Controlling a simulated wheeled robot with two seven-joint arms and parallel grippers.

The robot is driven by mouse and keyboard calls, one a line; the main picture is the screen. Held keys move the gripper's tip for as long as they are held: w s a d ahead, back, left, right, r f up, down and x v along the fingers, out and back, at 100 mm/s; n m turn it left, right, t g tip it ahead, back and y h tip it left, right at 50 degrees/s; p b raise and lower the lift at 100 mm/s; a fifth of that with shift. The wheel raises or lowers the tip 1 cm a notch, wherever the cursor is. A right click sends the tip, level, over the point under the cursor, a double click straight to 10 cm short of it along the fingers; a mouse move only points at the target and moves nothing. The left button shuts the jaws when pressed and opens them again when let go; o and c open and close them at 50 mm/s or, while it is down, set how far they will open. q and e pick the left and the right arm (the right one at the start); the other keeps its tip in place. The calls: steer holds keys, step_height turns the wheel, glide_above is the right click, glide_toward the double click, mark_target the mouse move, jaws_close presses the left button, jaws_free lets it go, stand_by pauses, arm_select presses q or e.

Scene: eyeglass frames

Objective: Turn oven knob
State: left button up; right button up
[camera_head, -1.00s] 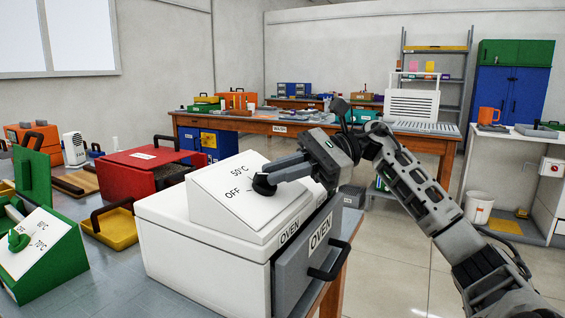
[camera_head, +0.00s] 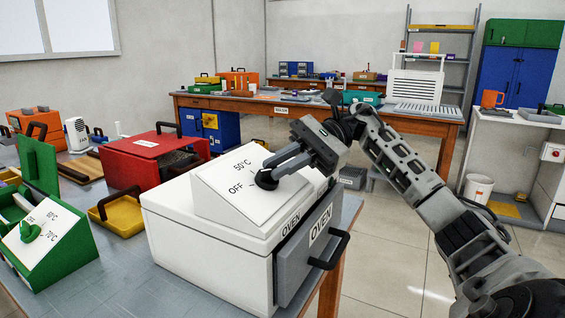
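The white oven (camera_head: 210,245) stands on the grey table, with a sloped panel on top marked OFF and 50°C. Its black knob (camera_head: 266,181) sits on that panel beside the OFF mark. My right gripper (camera_head: 276,174) reaches in from the right, with its fingertips at the knob and its fingers partly covering it. The fingers look close together around the knob, but their far side is hidden. The oven's grey front door (camera_head: 300,262) has a black handle (camera_head: 331,252). My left gripper is out of view.
A green box with a green knob (camera_head: 30,232) stands at the left. A yellow tray (camera_head: 122,217) and a red box (camera_head: 140,172) are behind it. A wooden table (camera_head: 300,108) stands farther back. Open floor lies right of the oven table.

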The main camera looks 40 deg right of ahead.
steer(key=o, duration=0.4)
steer(key=shift+c, duration=0.2)
steer(key=v, duration=0.6)
steer(key=shift+d+r, duration=0.25)
steer(key=shift+d, duration=0.05)
steer(key=p+v, duration=0.2)
steer(key=v, duration=0.3)
steer(key=shift+s+d+f+p, duration=0.1)
steer(key=shift+d+f+p, duration=0.1)
steer(key=shift+p, duration=0.1)
